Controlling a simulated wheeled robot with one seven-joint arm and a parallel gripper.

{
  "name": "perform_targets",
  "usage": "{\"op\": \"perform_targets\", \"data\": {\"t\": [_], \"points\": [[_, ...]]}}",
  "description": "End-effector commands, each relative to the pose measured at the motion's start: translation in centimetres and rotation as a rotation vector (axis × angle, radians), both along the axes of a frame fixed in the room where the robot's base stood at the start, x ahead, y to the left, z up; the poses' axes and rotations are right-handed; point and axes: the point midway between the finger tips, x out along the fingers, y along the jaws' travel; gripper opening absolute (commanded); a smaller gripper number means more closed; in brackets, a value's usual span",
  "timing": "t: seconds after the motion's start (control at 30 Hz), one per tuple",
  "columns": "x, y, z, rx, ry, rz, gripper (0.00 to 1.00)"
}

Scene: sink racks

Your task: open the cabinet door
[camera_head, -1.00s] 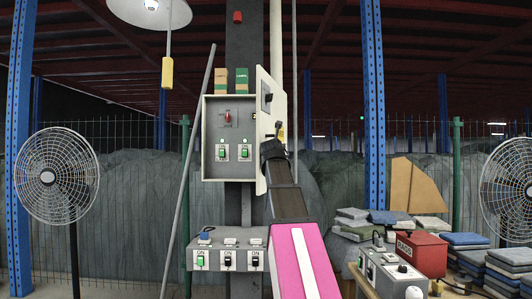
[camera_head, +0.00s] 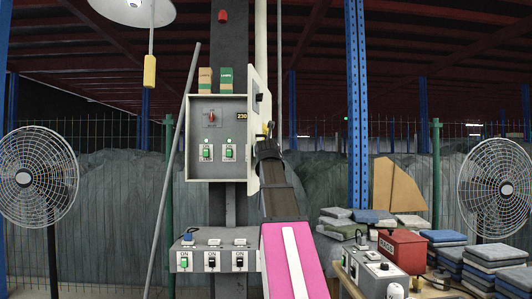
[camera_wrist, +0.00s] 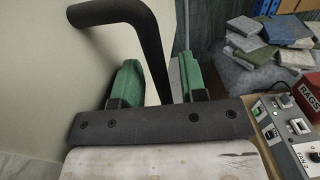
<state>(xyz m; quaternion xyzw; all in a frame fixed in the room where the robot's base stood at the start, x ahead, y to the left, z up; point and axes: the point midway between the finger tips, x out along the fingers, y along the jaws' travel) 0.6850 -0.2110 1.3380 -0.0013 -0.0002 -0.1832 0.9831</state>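The cabinet (camera_head: 194,165) is a grey box on a dark post. Its cream door (camera_head: 253,140) stands open on the right side, seen nearly edge-on, and the switches inside show. A black bar handle (camera_wrist: 152,45) is on the door, whose pale face (camera_wrist: 40,75) fills the left of the wrist view. My gripper (camera_wrist: 158,62) has two green fingers, one on each side of the handle with a gap between them. I cannot tell if either finger touches the handle. In the head view my gripper (camera_head: 266,145) is at the door, its fingers mostly hidden by my arm.
A switch panel (camera_head: 215,262) is below the cabinet. A grey pole leans at its left (camera_head: 172,170). At right are a control box (camera_head: 375,272), a red rags box (camera_head: 404,250) and stacked slabs. Fans (camera_head: 38,178) stand at both sides.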

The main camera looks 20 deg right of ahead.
Motion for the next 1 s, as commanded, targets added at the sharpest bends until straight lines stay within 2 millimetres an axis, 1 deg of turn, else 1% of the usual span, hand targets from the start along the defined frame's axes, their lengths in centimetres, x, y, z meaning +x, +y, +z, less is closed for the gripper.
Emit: {"op": "perform_targets", "data": {"t": [0.27, 0.43, 0.57, 0.8, 0.9, 1.0], "points": [[-0.2, 0.1, 0.0, -0.002, 0.001, -0.001, 0.39], [-1.2, 0.5, -0.1, -0.002, 0.001, -0.001, 0.39], [-3.0, 1.1, -0.1, -0.002, 0.000, 0.000, 0.39], [-7.2, 2.8, -0.2, -0.003, -0.001, 0.000, 0.39], [-8.8, 3.3, -0.2, -0.002, 0.000, -0.001, 0.39], [-9.7, 3.7, -0.1, -0.001, -0.001, -0.001, 0.39]]}}
